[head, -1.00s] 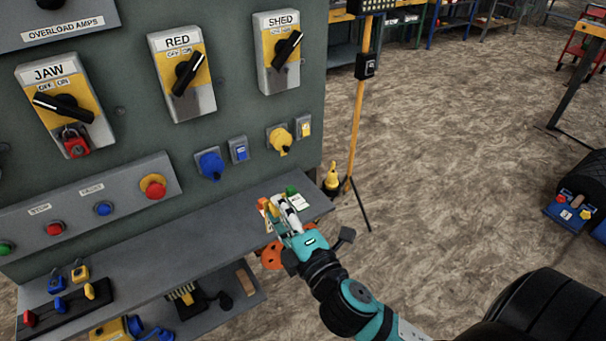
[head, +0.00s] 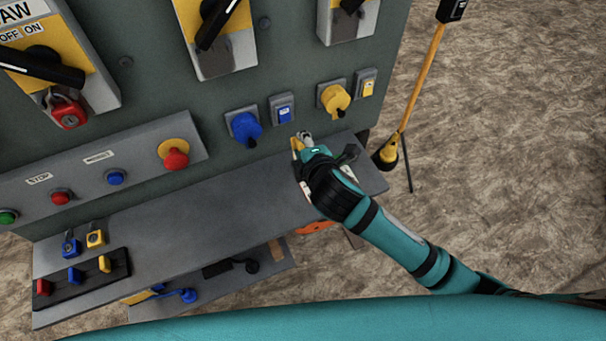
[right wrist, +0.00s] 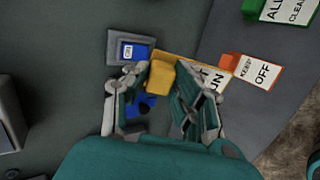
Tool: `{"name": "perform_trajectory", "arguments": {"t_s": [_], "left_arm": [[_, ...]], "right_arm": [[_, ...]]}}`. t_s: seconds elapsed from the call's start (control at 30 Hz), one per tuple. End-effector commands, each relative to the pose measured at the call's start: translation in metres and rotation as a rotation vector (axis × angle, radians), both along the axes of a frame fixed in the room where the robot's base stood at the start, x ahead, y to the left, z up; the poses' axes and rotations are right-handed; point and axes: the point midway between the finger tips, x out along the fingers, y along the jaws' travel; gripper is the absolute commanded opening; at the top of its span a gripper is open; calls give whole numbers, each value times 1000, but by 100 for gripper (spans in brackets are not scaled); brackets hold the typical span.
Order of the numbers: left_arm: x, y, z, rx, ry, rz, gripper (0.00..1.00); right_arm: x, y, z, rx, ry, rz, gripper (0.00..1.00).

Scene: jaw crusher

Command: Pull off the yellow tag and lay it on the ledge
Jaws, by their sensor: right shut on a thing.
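My right gripper (head: 301,143) is at the right end of the grey ledge (head: 210,208), close in front of the panel. It is shut on the yellow tag (head: 297,145). In the right wrist view the tag's yellow block (right wrist: 161,80) sits between the fingers. Its white card, with the letters "UN" showing, reaches right behind one finger (right wrist: 212,77). I cannot tell whether the tag touches the panel or ledge. My left gripper is not in view.
An orange "KEEP OFF" tag (right wrist: 256,71) and a green "ALL CLEAR" tag (right wrist: 286,9) are close by in the right wrist view. A blue plug (head: 244,127) and a yellow plug (head: 334,99) stick out above the ledge. The ledge's middle is bare.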

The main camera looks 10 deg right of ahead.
Motion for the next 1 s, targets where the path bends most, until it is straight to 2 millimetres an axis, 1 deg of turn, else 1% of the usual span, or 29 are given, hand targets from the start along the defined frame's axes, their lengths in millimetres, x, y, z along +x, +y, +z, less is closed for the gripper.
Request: {"name": "perform_trajectory", "arguments": {"t_s": [0.03, 0.1, 0.2, 0.27, 0.37, 0.43, 0.5, 0.6, 0.7, 0.77, 0.87, 1.0], "left_arm": [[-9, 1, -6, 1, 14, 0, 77], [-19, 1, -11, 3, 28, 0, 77], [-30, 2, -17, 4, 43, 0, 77], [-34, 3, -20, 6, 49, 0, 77], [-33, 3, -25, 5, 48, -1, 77], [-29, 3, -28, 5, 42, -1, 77], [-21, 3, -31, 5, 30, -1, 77], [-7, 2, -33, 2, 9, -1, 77], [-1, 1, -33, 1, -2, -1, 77], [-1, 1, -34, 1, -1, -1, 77], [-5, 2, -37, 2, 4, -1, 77], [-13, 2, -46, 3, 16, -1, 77]], "right_arm": [[6, 19, -13, -21, 81, 20, 0], [5, 38, -35, -54, 227, 41, 0], [0, 55, -63, -104, 440, 63, 0], [-5, 59, -77, -134, 559, 76, 0], [-11, 55, -94, -179, 732, 93, 0], [-14, 45, -101, -209, 832, 103, 0], [-17, 34, -103, -229, 913, 111, 0], [-19, 19, -101, -251, 996, 117, 0], [-21, 8, -97, -260, 1043, 120, 0], [-22, 5, -96, -263, 1059, 122, 0], [-23, 4, -97, -263, 1069, 125, 0], [-23, 4, -105, -262, 1068, 125, 0]]}}
